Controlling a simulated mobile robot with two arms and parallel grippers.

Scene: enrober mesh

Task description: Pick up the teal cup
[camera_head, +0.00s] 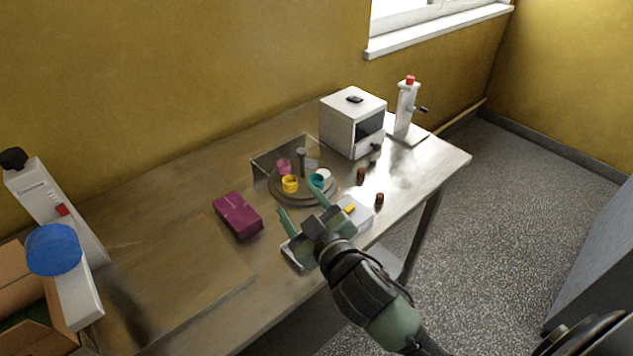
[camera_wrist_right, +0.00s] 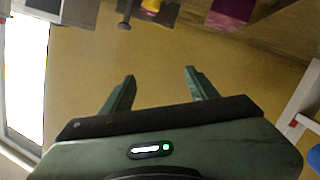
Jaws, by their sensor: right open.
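The teal cup (camera_head: 317,181) stands on a round turntable (camera_head: 287,199) on the table, beside a yellow cup (camera_head: 290,184) and a pink cup (camera_head: 284,166). My right gripper (camera_head: 299,203) is open and empty, just in front of the turntable in the head view, with one finger close to the teal cup in the picture. I cannot tell whether it touches. In the right wrist view the open fingers (camera_wrist_right: 158,85) have nothing between them, only yellow wall behind. The teal cup is not recognisable there. My left gripper is not in view.
A magenta box (camera_head: 238,215) lies left of the turntable. A white machine (camera_head: 352,124) and a white stand with a red top (camera_head: 405,108) are at the back right. Small brown cylinders (camera_head: 361,175) stand right of the turntable. A blue disc (camera_head: 53,249) is at far left.

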